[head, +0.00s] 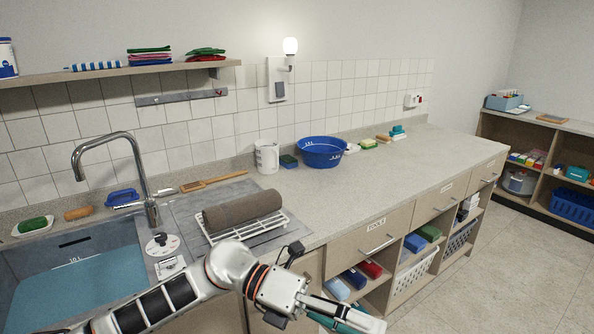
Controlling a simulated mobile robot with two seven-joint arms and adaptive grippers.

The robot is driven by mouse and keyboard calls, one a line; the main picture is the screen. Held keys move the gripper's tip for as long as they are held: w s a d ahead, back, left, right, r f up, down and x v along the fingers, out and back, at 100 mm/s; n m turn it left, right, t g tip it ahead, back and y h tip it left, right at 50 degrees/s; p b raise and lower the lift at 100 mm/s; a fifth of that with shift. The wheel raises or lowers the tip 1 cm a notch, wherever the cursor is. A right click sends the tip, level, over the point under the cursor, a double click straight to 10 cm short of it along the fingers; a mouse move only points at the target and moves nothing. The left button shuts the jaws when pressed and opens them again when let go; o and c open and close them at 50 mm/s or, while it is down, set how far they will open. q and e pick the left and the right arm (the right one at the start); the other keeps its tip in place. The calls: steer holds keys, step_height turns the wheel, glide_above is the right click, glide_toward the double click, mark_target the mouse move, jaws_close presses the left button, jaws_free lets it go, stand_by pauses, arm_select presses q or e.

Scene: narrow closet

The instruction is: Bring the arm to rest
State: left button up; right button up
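My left arm comes in from the bottom left, in front of the sink and counter. My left gripper (350,314) is low at the bottom of the view, in front of the drawers and beside the open shelf under the counter. Its fingers point to the lower right. A teal thing (338,324) shows just at and below the fingers; I cannot tell whether it is between them or behind them. My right arm and gripper are not in view.
A sink (72,285) with a tap (140,165) is at left. A rolled grey towel (242,210) lies on a white rack. A white mug (266,156) and a blue basin (322,152) stand farther back. The counter's right part (400,175) is clear. Floor is free at right.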

arm_select(q)
steer(key=w+a+r+n+t+h, duration=0.1)
steer(key=w+r+n+t+h, duration=0.3)
steer(key=n+t+h, duration=0.6)
steer(key=w+a+f+n+t+y, duration=0.7)
steer(key=a+f+n+t+y, duration=0.4)
steer(key=n, duration=0.8)
steer(key=s+a+f+n+t+y, duration=0.1)
steer(key=a+f+n+y, duration=0.35)
steer(key=f, duration=0.25)
steer(key=s+a+f+n+y, duration=0.2)
steer(key=a+f+n+y, duration=0.1)
steer(key=a+f, duration=0.3)
steer(key=s+a+f+n+g+y, duration=0.2)
steer(key=s+a+f, duration=0.2)
steer(key=s+f, duration=0.2)
steer(key=s+a+f+n+g+y, duration=0.1)
steer(key=s+a+f+n+g, duration=0.1)
steer(key=s+f, duration=0.4)
step_height(320, 180, down, 5)
steer(key=shift+s+a+r+n+g+y, duration=0.2)
steer(key=shift+a+n+g+y, duration=0.2)
steer(key=shift+a+n, duration=0.5)
steer(key=shift+a, duration=0.1)
